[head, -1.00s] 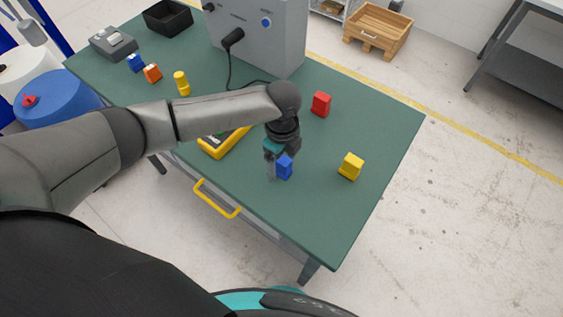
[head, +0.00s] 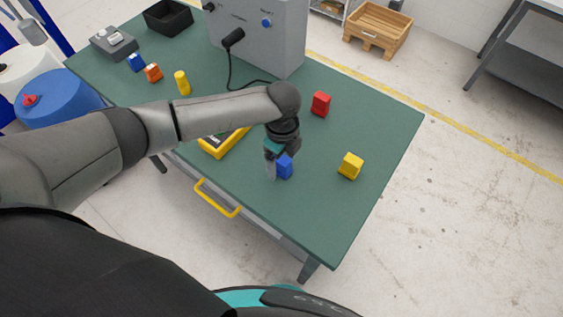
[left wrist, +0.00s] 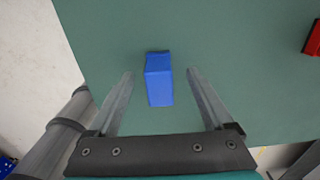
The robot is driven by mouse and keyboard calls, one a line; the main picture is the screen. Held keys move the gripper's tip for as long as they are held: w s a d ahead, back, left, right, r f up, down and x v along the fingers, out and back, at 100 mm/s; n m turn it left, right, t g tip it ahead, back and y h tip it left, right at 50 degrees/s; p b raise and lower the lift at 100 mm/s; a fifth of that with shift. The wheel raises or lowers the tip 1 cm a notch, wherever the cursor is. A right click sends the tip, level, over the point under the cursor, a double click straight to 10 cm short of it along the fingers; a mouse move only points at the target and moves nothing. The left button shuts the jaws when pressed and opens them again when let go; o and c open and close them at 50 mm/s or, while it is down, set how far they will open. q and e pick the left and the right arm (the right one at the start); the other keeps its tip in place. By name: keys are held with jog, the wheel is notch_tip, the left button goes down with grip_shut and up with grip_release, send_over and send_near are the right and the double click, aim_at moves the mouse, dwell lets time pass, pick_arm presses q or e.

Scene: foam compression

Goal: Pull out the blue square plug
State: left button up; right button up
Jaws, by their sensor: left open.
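A blue block (head: 286,168), which may be the blue square plug, stands on the green table near its front edge. In the left wrist view the blue block (left wrist: 159,82) is between the two fingers, with a gap on each side. My left gripper (head: 279,164) points down at it and is open. I cannot tell how far the fingertips are above the table. A second small blue block (head: 136,63) is at the far left of the table. My right gripper is not in view.
A red block (head: 321,103) and a yellow block (head: 351,166) stand on the green table (head: 375,125) to the right. A yellow-edged device (head: 222,147) lies under my left arm. An orange block (head: 153,73), yellow cylinder (head: 182,83) and grey cabinet (head: 262,40) with a black cable stand behind.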

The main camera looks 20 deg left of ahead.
aim_at(282, 159)
pick_arm(q)
jog(key=shift+c, duration=0.2)
grip_shut()
dwell(0.4)
jog(key=shift+r, duration=0.1)
dwell(0.7)
jog(key=shift+r+p, duration=2.95)
jog(key=shift+p, duration=0.25)
